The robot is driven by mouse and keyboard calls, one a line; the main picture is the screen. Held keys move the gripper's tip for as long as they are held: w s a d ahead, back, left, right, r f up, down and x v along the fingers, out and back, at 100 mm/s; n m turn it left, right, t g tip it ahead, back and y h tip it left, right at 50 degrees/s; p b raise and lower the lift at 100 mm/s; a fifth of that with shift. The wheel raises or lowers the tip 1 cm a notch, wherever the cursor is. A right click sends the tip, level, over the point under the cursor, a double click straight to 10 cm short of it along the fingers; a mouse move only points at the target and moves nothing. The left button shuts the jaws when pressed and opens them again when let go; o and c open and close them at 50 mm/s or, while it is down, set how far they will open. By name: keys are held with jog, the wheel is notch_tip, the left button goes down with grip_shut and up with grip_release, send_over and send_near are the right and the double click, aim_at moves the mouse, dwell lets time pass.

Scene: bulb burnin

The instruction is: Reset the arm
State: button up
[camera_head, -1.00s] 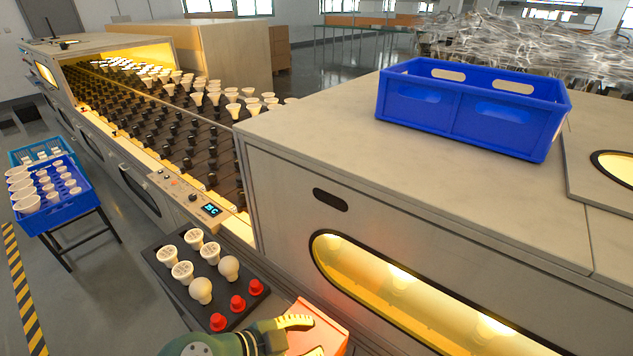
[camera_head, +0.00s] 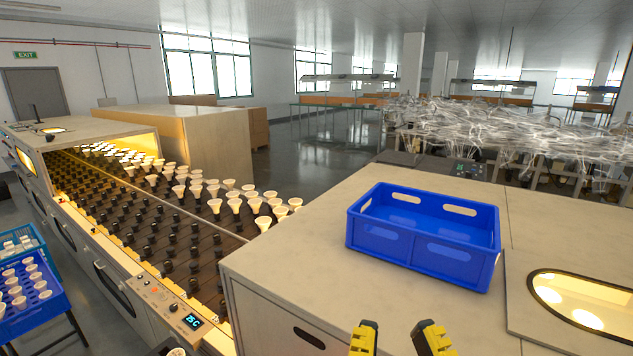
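My gripper (camera_head: 395,340) shows at the bottom edge, right of centre. Its two yellow and black fingers stand apart with nothing visible between them. It is in front of the cabinet top, below the blue crate in the picture. Its base and the rest of the arm are out of the frame. The blue crate (camera_head: 418,254) stands on the cabinet top (camera_head: 290,262) and looks empty. The conveyor (camera_head: 132,222) on the left carries rows of black sockets, with several pale bulbs (camera_head: 215,205) in some of them.
A control panel (camera_head: 168,302) with a lit display sits at the conveyor's near edge. Blue crates with bulbs (camera_head: 32,318) stand at the far left. A round-ended window (camera_head: 585,305) is set in the cabinet top at the right. Air above the cabinet is clear.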

notch_tip(320, 180, up, 28)
jog(key=p, duration=2.4)
jog(key=shift+f, duration=0.2)
